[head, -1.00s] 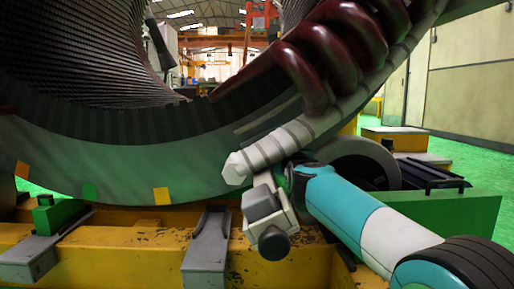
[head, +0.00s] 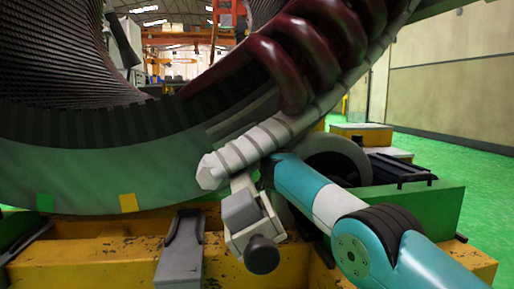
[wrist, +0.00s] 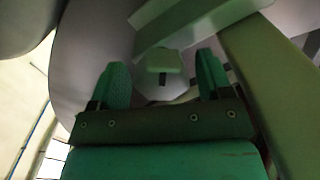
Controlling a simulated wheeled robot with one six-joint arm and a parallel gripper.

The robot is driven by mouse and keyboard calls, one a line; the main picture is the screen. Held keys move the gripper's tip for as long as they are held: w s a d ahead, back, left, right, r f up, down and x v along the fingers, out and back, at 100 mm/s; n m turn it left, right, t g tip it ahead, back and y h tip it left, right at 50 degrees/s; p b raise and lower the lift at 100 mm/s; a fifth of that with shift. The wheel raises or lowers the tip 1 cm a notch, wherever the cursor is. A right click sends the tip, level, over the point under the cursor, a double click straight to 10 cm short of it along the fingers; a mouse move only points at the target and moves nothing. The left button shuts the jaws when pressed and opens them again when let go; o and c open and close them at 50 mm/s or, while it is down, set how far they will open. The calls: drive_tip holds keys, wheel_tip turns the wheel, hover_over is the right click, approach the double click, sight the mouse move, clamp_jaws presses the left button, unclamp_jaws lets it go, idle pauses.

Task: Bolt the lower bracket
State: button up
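In the wrist view my gripper (wrist: 163,78) has its two green fingers spread apart. A small pale green block (wrist: 163,60) with a dark slot below it shows between the fingers, beyond their tips. I cannot tell whether it touches them. In the head view my teal and white arm reaches from the lower right to beneath the stator's lower rim, and its fingers cannot be made out there. No part is clearly the lower bracket. A grey sloped support (head: 181,250) sits on the yellow base (head: 110,252). No bolt can be made out.
The green stator ring (head: 85,180) fills the upper left, with dark red coils (head: 290,50) inside. A white banded piece (head: 245,150) runs along its rim close above my arm. A green block (head: 415,205) stands at the right. Green floor (head: 485,160) is open beyond.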

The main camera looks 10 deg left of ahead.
drive_tip(key=shift+a, duration=0.1)
drive_tip(key=c, duration=0.8)
drive_tip(key=shift+f, duration=0.1)
drive_tip(key=shift+c, duration=0.2)
drive_tip(key=shift+w, duration=0.2)
drive_tip(key=shift+m, duration=0.3)
drive_tip(key=m+p, duration=0.2)
drive_tip(key=m, duration=0.1)
drive_tip(key=shift+p, duration=0.4)
drive_tip(key=m+p, duration=0.4)
drive_tip(key=m, duration=0.1)
drive_tip(key=shift+m, duration=0.4)
